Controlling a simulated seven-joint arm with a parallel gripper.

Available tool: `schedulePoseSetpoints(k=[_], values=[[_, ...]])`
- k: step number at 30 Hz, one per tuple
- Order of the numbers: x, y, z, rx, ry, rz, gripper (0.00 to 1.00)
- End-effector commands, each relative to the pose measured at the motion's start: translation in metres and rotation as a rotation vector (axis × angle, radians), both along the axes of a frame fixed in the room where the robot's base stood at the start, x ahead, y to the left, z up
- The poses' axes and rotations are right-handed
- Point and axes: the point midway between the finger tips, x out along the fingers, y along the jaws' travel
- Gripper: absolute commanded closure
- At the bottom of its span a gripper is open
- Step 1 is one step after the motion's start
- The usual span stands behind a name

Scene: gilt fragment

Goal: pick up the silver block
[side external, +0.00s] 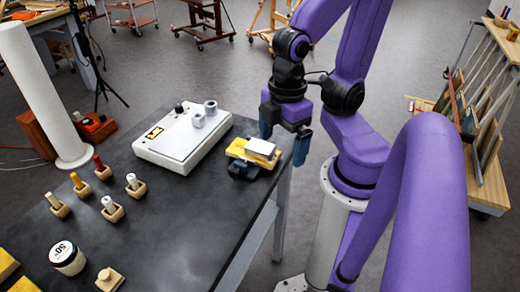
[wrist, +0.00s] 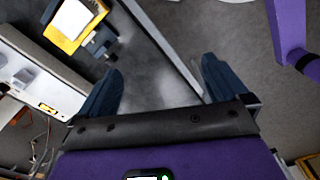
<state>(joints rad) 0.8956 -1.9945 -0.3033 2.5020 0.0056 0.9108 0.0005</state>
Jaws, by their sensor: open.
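A pale silver block (side external: 262,146) lies on a yellow pad (side external: 240,149) on top of a small dark stand (side external: 243,170) at the table's right edge. In the wrist view the block (wrist: 73,18) is at the upper left, on the yellow pad (wrist: 64,42). My gripper (side external: 284,136) is open and empty, with its blue fingers apart. In the side view it is close to the block, at its upper right. In the wrist view the gripper (wrist: 161,68) has the table edge and floor between its fingertips, and the block lies outside them to the left.
Several small wooden holders with bottles (side external: 112,208) and a white jar (side external: 67,258) are on the dark table (side external: 185,225). Open floor lies beyond the table's right edge.

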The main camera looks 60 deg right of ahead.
Motion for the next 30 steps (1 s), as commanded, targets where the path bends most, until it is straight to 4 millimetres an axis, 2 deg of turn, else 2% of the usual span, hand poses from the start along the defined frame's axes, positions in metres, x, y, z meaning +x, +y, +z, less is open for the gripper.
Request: schedulePoseSetpoints(k=[2, 4, 8, 12, 15, 18, 21, 24, 27, 30], values=[[0.001, 0.009, -0.001, 0.024, 0.014, -0.018, 0.00], [0.002, 0.026, -0.004, 0.074, 0.040, -0.056, 0.00], [0.012, 0.080, -0.008, 0.228, 0.107, -0.204, 0.00], [0.042, 0.144, -0.012, 0.408, 0.145, -0.448, 0.00], [0.073, 0.180, -0.016, 0.511, 0.135, -0.647, 0.00], [0.108, 0.205, -0.023, 0.587, 0.093, -0.859, 0.00], [0.146, 0.218, -0.035, 0.634, 0.019, -1.080, 0.00], [0.179, 0.218, -0.049, 0.648, -0.088, -1.301, 0.00], [0.206, 0.206, -0.066, 0.626, -0.226, -1.519, 0.00], [0.221, 0.184, -0.083, 0.565, -0.393, -1.724, 0.00]])
